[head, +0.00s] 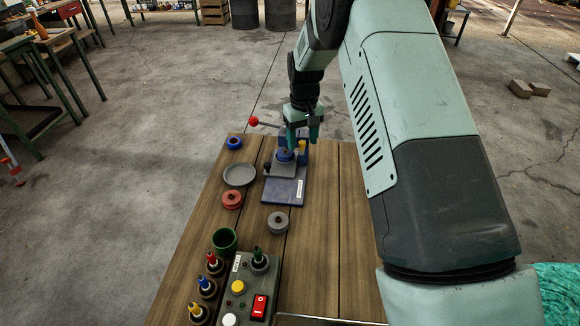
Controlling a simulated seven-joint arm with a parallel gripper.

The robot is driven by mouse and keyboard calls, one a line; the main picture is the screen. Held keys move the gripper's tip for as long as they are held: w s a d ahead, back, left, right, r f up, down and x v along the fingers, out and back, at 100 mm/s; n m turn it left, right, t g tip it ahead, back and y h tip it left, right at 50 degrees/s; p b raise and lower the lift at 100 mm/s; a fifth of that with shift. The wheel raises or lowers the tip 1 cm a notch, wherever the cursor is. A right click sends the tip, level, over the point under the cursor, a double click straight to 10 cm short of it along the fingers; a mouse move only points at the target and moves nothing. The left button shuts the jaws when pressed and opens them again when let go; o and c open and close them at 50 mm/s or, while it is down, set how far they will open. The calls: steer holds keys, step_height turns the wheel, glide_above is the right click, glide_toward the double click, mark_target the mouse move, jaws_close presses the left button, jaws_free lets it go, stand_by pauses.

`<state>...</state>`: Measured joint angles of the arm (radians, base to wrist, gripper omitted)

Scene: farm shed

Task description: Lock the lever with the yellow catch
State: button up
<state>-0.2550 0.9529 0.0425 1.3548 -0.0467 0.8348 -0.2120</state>
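A blue clamp device (284,189) with a flat blue base plate and a white label stands at the far end of the wooden table. Its lever ends in a red ball (253,121) that sticks out to the left, and the rod runs behind my gripper. The small yellow catch (302,146) shows on the right of the device's upper part. My gripper (303,139) points down over the device, its two teal fingers apart, with the yellow catch showing between them. Whether a finger touches the catch cannot be told. The fingers hide part of the device.
A grey dish (239,174), a blue ring (235,143), a red round piece (231,199) and a grey round piece (278,222) lie nearby. A green cup (225,240) and a button box (249,288) stand nearer. The table's right side is clear.

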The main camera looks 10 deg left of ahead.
steer(key=c, duration=0.9)
steer(key=shift+w, duration=1.5)
steer(key=shift+c, duration=0.2)
steer(key=o, duration=1.8)
steer(key=shift+c, duration=0.2)
steer(key=shift+r, duration=0.1)
step_height(320, 180, up, 8)
